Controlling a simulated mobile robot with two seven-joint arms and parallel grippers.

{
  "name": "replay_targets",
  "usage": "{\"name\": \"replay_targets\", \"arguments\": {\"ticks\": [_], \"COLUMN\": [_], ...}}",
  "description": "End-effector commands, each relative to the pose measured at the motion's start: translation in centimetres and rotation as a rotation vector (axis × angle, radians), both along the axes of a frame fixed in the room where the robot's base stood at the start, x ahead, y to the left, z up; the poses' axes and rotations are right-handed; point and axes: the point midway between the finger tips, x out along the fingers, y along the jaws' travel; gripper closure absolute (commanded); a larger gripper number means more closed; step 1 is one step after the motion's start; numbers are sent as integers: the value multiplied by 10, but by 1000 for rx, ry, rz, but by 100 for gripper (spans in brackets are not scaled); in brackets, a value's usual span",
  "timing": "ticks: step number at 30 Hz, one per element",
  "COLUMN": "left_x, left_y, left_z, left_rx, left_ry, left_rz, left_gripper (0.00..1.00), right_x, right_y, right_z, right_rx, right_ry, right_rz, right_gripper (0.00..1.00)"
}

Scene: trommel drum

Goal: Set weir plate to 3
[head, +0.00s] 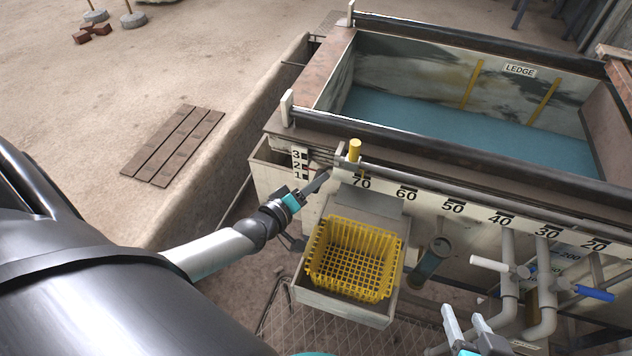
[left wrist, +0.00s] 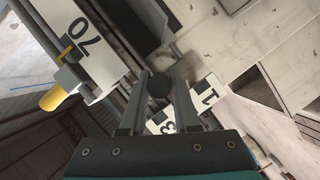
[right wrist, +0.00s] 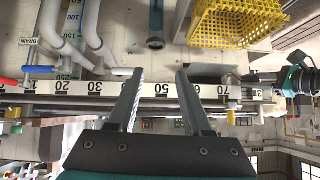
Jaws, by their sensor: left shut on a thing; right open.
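The weir scale (head: 299,163), a white strip marked 3, 2, 1 from top to bottom, stands at the tank's left front corner. My left gripper (head: 322,181) is beside it, just right of the lower numbers. In the left wrist view my left gripper (left wrist: 158,88) is shut on a dark round knob (left wrist: 159,84), with the scale (left wrist: 207,92) close behind it. The weir plate's edge and its exact setting cannot be made out; the gripper covers part of the area. My right gripper (right wrist: 158,80) is open and empty, in front of the pipes, low in the head view (head: 468,328).
A long number rail (head: 452,207) with a yellow-topped slider (head: 354,151) near 70 runs along the tank front. A yellow basket (head: 353,258) sits in a tray below. The tank (head: 450,120) holds water.

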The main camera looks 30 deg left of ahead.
Motion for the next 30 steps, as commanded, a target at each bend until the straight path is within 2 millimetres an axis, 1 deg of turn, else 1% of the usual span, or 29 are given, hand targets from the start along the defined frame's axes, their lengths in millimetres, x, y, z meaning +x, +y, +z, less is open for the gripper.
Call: {"name": "replay_targets", "arguments": {"ticks": [1, 8, 15, 21, 29, 30], "left_x": [1, 1, 1, 2, 3, 3], "left_y": [0, 0, 1, 1, 1, 1], "left_z": [8, 25, 41, 45, 46, 46], "left_rx": [-3, -3, -3, -3, -3, -3], "left_ry": [-8, -9, -9, -12, -15, -16], "left_rz": [3, 3, 3, 2, 3, 2], "left_gripper": [100, 100, 100, 100, 100, 68], "right_x": [-1, -17, -37, -45, -45, -45], "right_y": [-4, -26, -48, -54, -54, -54], "right_z": [2, -8, -17, -21, -22, -22], "right_rx": [-16, -92, -159, -177, -178, -178], "right_ry": [29, 203, 382, 438, 440, 439], "right_rz": [-6, -32, -64, -74, -73, -73], "right_gripper": [50, 50, 50, 50, 50, 50]}}
